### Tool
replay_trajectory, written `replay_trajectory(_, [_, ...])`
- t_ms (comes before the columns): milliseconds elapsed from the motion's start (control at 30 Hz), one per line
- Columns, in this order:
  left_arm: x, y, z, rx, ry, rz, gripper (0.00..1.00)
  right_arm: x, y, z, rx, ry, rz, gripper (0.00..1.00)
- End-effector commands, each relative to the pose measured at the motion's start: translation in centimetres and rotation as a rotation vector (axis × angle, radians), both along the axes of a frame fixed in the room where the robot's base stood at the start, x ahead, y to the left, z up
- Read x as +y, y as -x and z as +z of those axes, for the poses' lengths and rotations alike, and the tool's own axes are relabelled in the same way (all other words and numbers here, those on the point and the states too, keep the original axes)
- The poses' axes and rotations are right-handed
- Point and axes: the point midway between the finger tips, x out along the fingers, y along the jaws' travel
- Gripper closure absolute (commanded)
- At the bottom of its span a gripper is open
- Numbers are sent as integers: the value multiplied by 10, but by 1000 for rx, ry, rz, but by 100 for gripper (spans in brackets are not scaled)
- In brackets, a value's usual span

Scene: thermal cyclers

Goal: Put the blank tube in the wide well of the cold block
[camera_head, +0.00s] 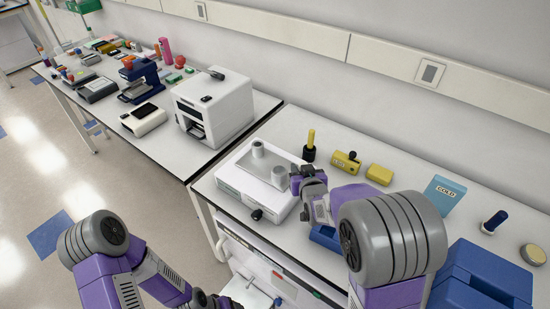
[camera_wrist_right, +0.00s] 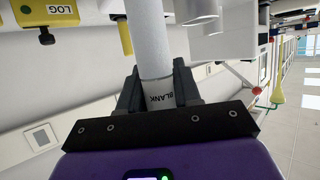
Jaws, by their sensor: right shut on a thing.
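My right gripper (camera_head: 291,178) is shut on the blank tube (camera_head: 278,179), a pale grey cylinder, beside the grey top plate of a white bench unit (camera_head: 240,183). A second pale cylinder (camera_head: 258,150) stands on the grey plate (camera_head: 265,164). I cannot tell whether the held tube touches the plate, and no wide well is clear. A blue card (camera_head: 445,194) reads "COLD". A blue object (camera_head: 325,237) is half hidden by my right arm. My left arm is low at bottom left, its fingers unseen.
A yellow tube in a black stand (camera_head: 309,149), a yellow "LOG" box (camera_head: 346,162) and a yellow block (camera_head: 379,174) stand behind the gripper. A large blue case (camera_head: 483,275) is at right. A white machine (camera_head: 214,107) stands on the left bench.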

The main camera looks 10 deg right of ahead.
Motion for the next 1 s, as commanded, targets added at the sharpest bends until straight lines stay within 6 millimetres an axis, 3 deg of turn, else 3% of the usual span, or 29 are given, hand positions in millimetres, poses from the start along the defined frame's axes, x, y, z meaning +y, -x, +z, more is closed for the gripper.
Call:
replay_trajectory(300, [0,1,17,3,1,0,24,4,-42,51,-5,-1,-136,100])
replay_trajectory(500, [0,1,25,2,0,0,24,8,-59,70,-4,0,-233,100])
replay_trajectory(800, [0,1,42,2,0,-1,24,19,-77,89,0,2,-411,100])
replay_trajectory(1000, [0,0,53,2,0,-1,24,39,-79,85,2,7,-525,100])
